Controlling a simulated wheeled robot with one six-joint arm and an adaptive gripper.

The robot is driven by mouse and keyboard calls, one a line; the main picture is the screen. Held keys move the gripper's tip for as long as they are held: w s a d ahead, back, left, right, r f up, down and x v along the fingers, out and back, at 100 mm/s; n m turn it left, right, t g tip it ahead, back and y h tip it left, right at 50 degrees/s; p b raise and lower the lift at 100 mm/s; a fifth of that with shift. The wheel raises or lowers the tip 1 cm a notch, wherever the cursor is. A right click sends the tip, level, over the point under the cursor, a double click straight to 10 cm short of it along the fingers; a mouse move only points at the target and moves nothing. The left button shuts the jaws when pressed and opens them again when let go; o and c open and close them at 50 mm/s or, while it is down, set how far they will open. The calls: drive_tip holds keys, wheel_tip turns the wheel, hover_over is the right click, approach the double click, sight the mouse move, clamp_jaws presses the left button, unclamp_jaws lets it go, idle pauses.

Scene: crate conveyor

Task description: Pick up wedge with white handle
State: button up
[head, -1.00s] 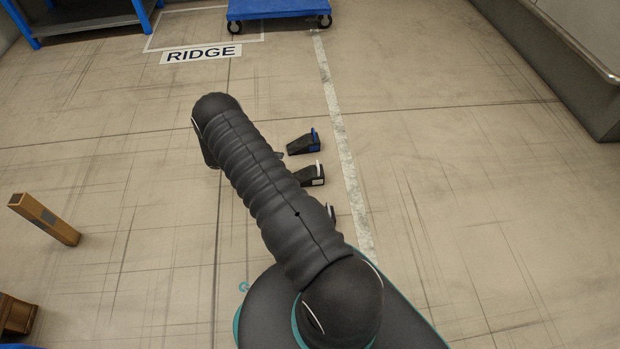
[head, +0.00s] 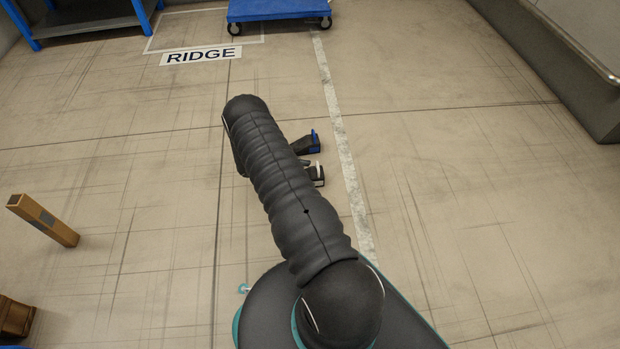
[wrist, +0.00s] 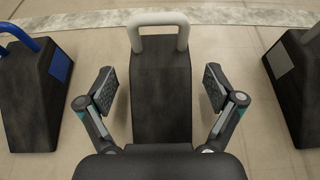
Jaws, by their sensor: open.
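The black wedge with a white handle (wrist: 160,95) is centred in the wrist view, its white handle (wrist: 158,18) at the far end. My gripper (wrist: 159,88) is open, with one finger on each side of this wedge and a visible gap on both sides. In the head view only the right end of the white-handled wedge (head: 317,175) shows beside my arm; the rest is hidden. My gripper's fingertips are mostly hidden behind my arm in the head view.
A black wedge with a blue handle (wrist: 32,95) stands left of my gripper; it also shows in the head view (head: 307,144). Another dark wedge (wrist: 295,85) with a grey patch stands at right. A wooden post (head: 45,220) is at far left. A blue cart (head: 278,10) stands at the back.

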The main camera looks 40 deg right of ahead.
sight(316, 175)
drive_tip(key=x, duration=0.3)
drive_tip(key=shift+s+d+f, duration=0.1)
drive_tip(key=shift+d+f, duration=0.05)
drive_tip(key=shift+f, duration=0.1)
drive_tip(key=c, duration=1.5)
drive_tip(key=shift+r, duration=0.1)
